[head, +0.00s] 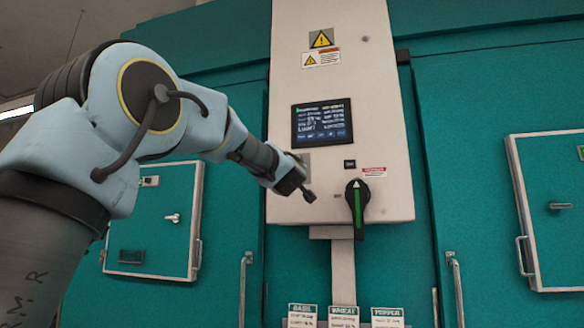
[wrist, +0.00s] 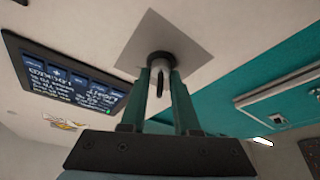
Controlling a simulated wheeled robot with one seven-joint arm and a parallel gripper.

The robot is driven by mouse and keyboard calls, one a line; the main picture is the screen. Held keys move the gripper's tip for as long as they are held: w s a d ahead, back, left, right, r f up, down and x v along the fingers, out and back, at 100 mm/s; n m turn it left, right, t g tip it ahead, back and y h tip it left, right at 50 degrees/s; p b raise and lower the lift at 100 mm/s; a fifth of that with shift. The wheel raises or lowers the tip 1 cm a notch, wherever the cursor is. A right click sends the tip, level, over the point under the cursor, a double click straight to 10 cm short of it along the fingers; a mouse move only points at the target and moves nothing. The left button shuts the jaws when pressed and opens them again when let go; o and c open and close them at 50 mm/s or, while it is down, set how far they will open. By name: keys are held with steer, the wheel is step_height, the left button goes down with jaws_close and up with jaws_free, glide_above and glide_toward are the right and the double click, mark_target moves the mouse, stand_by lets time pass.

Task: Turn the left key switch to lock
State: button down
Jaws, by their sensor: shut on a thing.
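The key switch (wrist: 163,58) has a dark round collar on a square grey metal plate (wrist: 182,40) fixed to the white control cabinet. A thin dark key stands out from it and points toward my wrist. My gripper (wrist: 160,78) is shut on the key, with one teal finger on each side. In the head view my gripper (head: 296,182) reaches the cabinet just below the screen and covers most of the switch. Only part of the grey plate (head: 306,163) shows there. I cannot tell the key's marked position.
A screen (head: 322,122) sits just above the switch. A black rotary handle with a green stripe (head: 357,205) is close to the right of my gripper. Teal chamber doors (head: 150,245) flank the white cabinet (head: 375,85). Small crop labels (head: 344,316) hang below.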

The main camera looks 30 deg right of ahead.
steer(key=c, duration=1)
jaws_free()
steer(key=b+v, duration=0.4)
steer(key=v, duration=0.6)
steer(key=shift+s+a+f, duration=0.15)
steer(key=shift+s+f, duration=0.05)
steer(key=shift+s, duration=0.1)
